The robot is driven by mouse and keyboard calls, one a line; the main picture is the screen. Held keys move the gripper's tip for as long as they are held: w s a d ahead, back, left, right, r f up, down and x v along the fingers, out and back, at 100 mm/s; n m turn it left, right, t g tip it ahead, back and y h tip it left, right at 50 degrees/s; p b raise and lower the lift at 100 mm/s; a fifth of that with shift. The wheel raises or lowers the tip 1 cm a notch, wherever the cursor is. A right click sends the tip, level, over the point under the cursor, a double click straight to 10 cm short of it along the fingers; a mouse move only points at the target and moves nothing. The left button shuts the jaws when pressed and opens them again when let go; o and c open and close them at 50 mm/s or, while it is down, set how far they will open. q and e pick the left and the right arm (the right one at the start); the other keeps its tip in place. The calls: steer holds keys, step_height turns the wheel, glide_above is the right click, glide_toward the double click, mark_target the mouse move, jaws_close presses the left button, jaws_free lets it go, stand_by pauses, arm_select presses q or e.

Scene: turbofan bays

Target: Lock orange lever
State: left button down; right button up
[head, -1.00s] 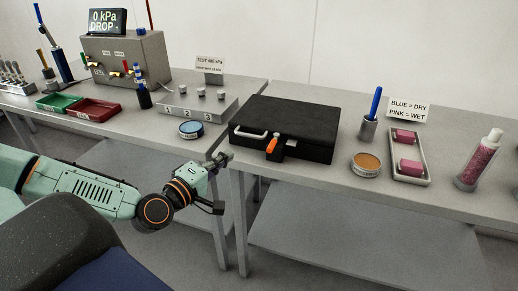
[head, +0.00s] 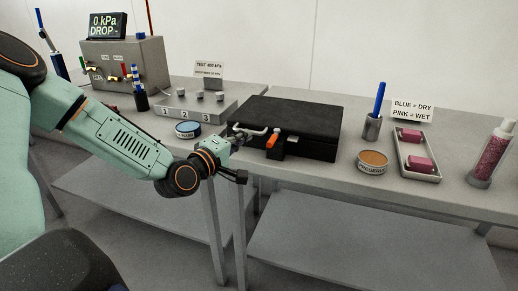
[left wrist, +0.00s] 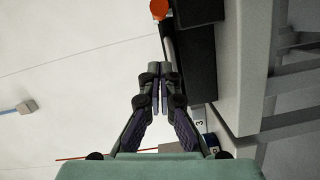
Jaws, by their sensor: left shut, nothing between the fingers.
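The orange lever (head: 272,139) is on the front of the black case (head: 285,120), right of the case's pale carry handle (head: 256,131). In the head view the lever leans up and to the right. My left gripper (head: 243,133) is at the case's front left, beside the handle and left of the lever. Its fingers are shut with nothing between them. In the left wrist view the shut fingertips (left wrist: 159,70) point toward the orange lever (left wrist: 159,9), which is apart from them at the top edge. Whether the fingers touch the handle is unclear. My right gripper is not in view.
A blue-topped tin (head: 188,129) and a numbered grey block (head: 197,108) stand left of the case. An orange-topped tin (head: 373,162), a pen holder (head: 371,128) and a tray with pink blocks (head: 416,160) stand right. The floor in front is free.

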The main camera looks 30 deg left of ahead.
mark_target(272, 141)
arm_select(q)
steer(key=d, duration=0.1)
steer(key=w+d+b, duration=0.1)
steer(key=d+f+b, duration=0.1)
steer(key=shift+w+d, duration=0.25)
steer(key=shift+d+r, duration=0.1)
stand_by(0.4)
steer(key=shift+b, duration=0.3)
